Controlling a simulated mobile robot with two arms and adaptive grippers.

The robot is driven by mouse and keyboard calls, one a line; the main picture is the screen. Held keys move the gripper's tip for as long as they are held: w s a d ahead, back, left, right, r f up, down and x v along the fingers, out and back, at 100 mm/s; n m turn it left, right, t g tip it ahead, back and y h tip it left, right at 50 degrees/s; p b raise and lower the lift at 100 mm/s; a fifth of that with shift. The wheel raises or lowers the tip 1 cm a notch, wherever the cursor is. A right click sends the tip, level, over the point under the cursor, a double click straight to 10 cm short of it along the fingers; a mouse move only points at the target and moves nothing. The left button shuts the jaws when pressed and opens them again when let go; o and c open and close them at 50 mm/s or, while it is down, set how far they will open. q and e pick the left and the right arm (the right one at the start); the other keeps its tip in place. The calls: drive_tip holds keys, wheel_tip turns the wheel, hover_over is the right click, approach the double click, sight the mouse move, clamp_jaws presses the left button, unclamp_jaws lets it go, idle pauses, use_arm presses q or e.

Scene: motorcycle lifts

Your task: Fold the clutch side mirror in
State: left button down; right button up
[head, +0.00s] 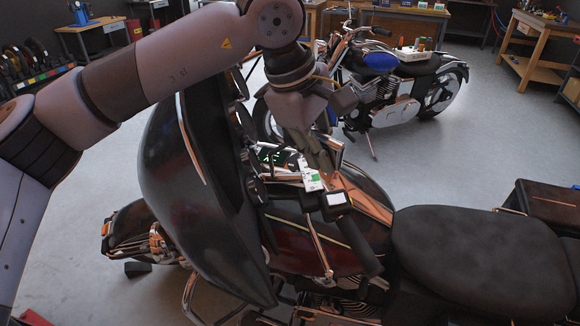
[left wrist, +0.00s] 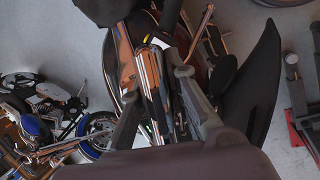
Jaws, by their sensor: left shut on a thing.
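The near motorcycle has a large dark fairing (head: 190,160) at the left and a black seat (head: 480,255) at the right. My left gripper (head: 322,162) reaches down over the handlebar area behind the fairing. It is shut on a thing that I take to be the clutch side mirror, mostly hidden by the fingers. A shiny, coppery panel beside the fingers (left wrist: 127,68) in the left wrist view may be its face. The fingers also show in that view (left wrist: 162,82). A dark handlebar grip (head: 362,245) lies below the gripper. My right gripper is out of view.
A small device with a white screen (head: 337,199) sits close to the fingers. A second motorcycle with a blue tank (head: 380,61) stands behind. Wooden workbenches (head: 530,55) line the back. Grey floor (head: 450,145) lies clear between the motorcycles.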

use_arm(q)
drive_tip(key=shift+w+d+r+n+b, duration=0.15)
drive_tip(key=shift+w+d+n+b, duration=0.15)
drive_tip(key=shift+w+n, duration=0.3)
drive_tip(key=shift+w+d+r+n+t+h+b, duration=0.1)
drive_tip(key=shift+w+r+n+t+h+b, duration=0.3)
drive_tip(key=shift+n, duration=0.2)
drive_tip(key=shift+w, duration=0.1)
drive_tip(key=c, duration=1.6)
unclamp_jaws()
drive_tip(key=shift+f, duration=0.1)
drive_tip(key=shift+o, duration=0.2)
drive_tip(key=v, duration=1.2)
drive_tip(key=shift+d, duration=0.1)
